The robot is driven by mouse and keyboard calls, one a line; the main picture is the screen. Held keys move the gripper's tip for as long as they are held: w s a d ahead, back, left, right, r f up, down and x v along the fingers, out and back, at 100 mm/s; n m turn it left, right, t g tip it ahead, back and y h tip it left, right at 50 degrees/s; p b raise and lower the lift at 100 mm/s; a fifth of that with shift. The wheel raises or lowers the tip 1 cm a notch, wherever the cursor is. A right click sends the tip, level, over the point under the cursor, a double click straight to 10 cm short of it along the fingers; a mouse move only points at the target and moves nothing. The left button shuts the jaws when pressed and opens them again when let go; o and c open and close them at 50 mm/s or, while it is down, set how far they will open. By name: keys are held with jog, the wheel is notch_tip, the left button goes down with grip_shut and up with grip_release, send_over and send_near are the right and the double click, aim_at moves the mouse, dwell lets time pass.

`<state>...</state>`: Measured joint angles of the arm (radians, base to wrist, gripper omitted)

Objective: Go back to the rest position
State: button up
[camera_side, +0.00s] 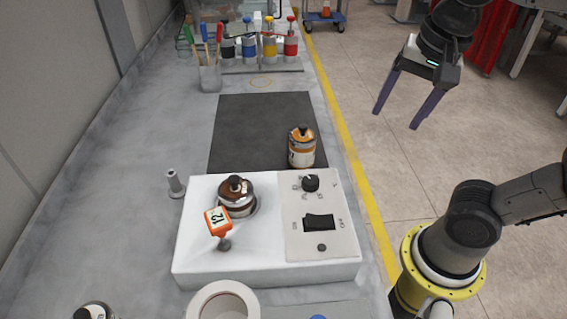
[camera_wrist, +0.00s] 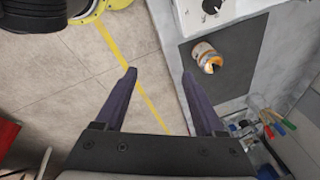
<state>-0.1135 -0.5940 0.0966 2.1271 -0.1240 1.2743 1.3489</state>
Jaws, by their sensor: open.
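My gripper (camera_side: 397,111) hangs in the air at the upper right in the side view, to the right of the bench and above the floor. Its two purple fingers are spread wide with nothing between them. In the wrist view the gripper (camera_wrist: 160,74) is also open and empty, with the floor, the yellow line and the bench edge below it.
An orange-labelled jar (camera_side: 302,147) stands on the dark mat (camera_side: 250,125); it also shows in the wrist view (camera_wrist: 207,57). Several coloured bottles (camera_side: 270,50) and a cup of tools (camera_side: 210,78) stand at the back. A white roll (camera_side: 223,303) is at the front. Space around my gripper is clear.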

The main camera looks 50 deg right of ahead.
jog(key=f+n+t, duration=0.1)
jog(key=f+n, duration=0.1)
jog(key=n, duration=0.2)
jog(key=s+f+n+t, duration=0.1)
jog(key=n, duration=0.4)
jog(key=f+n+y, duration=0.1)
jog(key=f+n, duration=0.1)
jog(key=n, duration=0.2)
jog(key=shift+s+a+f+n+t, duration=0.25)
jog(key=shift+a+f+n+t, duration=0.05)
jog(key=shift+f+n+t, duration=0.1)
